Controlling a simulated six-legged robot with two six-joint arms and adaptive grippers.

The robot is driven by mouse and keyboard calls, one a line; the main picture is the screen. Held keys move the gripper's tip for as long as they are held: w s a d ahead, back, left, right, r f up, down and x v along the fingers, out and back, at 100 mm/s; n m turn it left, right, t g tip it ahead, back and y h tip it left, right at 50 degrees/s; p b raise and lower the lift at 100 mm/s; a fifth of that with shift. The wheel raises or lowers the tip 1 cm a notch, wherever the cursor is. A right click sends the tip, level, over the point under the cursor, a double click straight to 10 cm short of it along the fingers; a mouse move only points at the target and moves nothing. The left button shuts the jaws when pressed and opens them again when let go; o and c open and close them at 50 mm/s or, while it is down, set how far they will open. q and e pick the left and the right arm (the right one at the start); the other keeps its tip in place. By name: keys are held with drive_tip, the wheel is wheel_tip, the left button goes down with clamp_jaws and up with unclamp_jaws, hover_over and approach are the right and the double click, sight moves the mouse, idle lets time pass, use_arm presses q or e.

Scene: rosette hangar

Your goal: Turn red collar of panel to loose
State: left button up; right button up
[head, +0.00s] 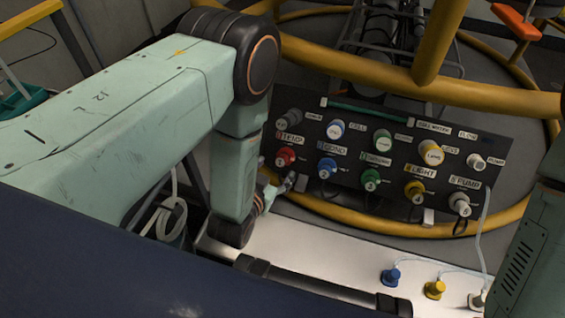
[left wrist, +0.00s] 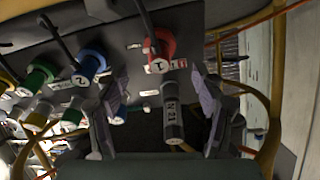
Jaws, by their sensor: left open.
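The dark panel (head: 330,110) carries several coloured connectors with white labels. The red collar (head: 285,157) with a 1 on its face is at the left end of the lower row. In the left wrist view the red collar (left wrist: 161,48) shows above the space between the fingers. My left gripper (head: 277,181) is just below the red collar in the head view, partly hidden by its own arm. In the left wrist view my left gripper (left wrist: 162,98) is open, its two fingers apart. A dark grey cylindrical connector (left wrist: 173,118) shows between them. No finger visibly touches the red collar.
Blue (head: 326,167), green (head: 370,179), yellow (head: 414,191) and white (head: 459,203) connectors continue the lower row. A white ledge (head: 310,246) below holds blue (head: 391,277) and yellow (head: 434,289) plugs. Yellow tube rails (head: 490,96) pass behind the panel.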

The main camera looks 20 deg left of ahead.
sight(280, 164)
use_arm(q)
drive_tip(key=b+x, duration=0.3)
drive_tip(key=x, duration=0.3)
drive_tip(key=shift+w+f, duration=0.2)
drive_tip(key=shift+w, duration=0.15)
drive_tip(key=shift+w+d+f, duration=0.1)
drive_tip(key=shift+w, duration=0.3)
drive_tip(key=c, duration=1.1)
drive_tip(key=shift+c, duration=0.2)
